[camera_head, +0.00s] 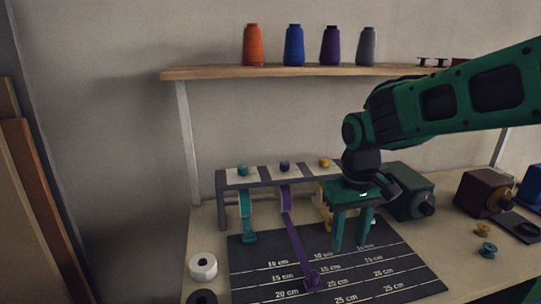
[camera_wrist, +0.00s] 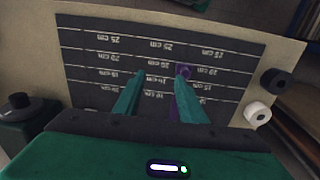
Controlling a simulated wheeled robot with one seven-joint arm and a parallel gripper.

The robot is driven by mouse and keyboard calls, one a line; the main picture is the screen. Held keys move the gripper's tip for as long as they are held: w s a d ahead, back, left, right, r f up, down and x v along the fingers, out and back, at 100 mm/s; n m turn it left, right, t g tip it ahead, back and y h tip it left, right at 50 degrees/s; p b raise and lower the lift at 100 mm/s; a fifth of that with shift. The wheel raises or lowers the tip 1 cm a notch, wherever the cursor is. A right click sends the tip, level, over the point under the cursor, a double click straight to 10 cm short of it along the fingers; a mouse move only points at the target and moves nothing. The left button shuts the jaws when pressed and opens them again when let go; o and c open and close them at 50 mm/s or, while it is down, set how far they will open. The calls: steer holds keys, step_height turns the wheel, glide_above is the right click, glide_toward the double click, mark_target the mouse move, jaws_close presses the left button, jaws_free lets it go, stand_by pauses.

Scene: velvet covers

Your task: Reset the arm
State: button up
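My gripper (camera_head: 350,246) is on the green arm, pointing down over the right part of the dark measuring mat (camera_head: 262,262). Its two teal fingers are apart with nothing visible between them; they also show in the wrist view (camera_wrist: 162,85). A grey rack (camera_head: 222,184) at the back of the mat carries teal, purple and yellow ribbons. The purple ribbon (camera_head: 298,242) is pulled out across the mat to near a 20 cm line, left of my gripper. The teal ribbon (camera_head: 248,222) hangs short. The yellow ribbon (camera_head: 325,205) is partly hidden by my gripper.
A white roll (camera_head: 203,266) and a black roll (camera_head: 202,297) lie left of the mat. A dark green box (camera_head: 408,178) and a brown box (camera_head: 482,194) stand at the right. Small spools (camera_head: 487,250) lie nearby. A shelf (camera_head: 215,73) with several thread cones runs above.

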steer(key=s+d+f+m, duration=0.1)
steer(key=s+d+m, duration=0.7)
steer(key=s+d, duration=1.1)
steer(key=shift+s+d+f, duration=0.2)
steer(key=shift+s+d, duration=0.1)
steer(key=shift+d, duration=0.55)
steer(key=shift+w+f, duration=0.25)
steer(key=shift+w, duration=0.4)
stand_by(2.4)
